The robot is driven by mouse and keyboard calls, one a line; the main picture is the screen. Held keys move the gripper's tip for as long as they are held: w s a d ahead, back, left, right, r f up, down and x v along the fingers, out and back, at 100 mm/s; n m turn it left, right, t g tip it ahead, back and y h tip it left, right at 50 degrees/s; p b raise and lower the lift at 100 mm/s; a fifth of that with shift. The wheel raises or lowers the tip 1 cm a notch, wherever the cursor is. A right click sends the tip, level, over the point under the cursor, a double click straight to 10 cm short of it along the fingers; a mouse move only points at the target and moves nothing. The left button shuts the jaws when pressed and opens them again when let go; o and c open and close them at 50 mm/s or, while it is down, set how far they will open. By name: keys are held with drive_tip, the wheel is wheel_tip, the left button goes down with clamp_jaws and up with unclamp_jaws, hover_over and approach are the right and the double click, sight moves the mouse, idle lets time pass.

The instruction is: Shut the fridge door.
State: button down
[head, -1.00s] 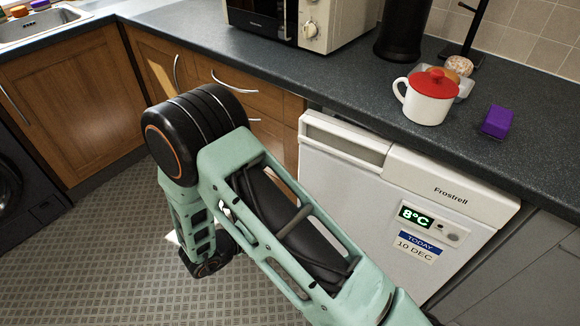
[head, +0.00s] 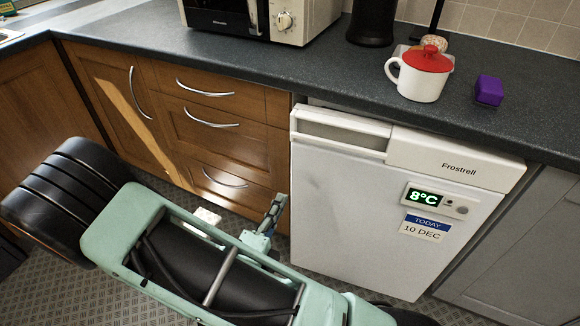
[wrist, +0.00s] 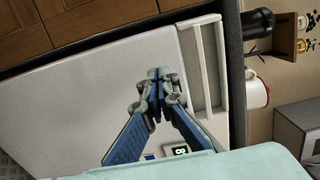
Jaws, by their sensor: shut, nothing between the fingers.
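The fridge door (head: 350,210) is white, with a recessed handle strip (head: 340,132) at its top left and an 8°C display at its right. It stands almost flush under the counter, with a thin dark gap along its top; I cannot tell whether it is fully closed. In the wrist view the door (wrist: 100,95) shows sideways behind my fingers. My gripper (head: 277,203) is low by the door's left edge in the head view. In the wrist view my gripper (wrist: 158,74) has its blue fingers together, empty, in front of the door; contact is unclear.
Wooden drawers (head: 215,125) stand left of the fridge and a grey cabinet (head: 515,250) stands right. The counter (head: 300,70) above bears a microwave (head: 260,20), a white mug with red lid (head: 418,75) and a purple block (head: 489,91). Floor shows at lower right.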

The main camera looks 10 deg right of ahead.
sight(303, 157)
drive_tip(key=b+x, duration=0.1)
drive_tip(key=x, duration=1.3)
drive_tip(key=shift+r, duration=0.1)
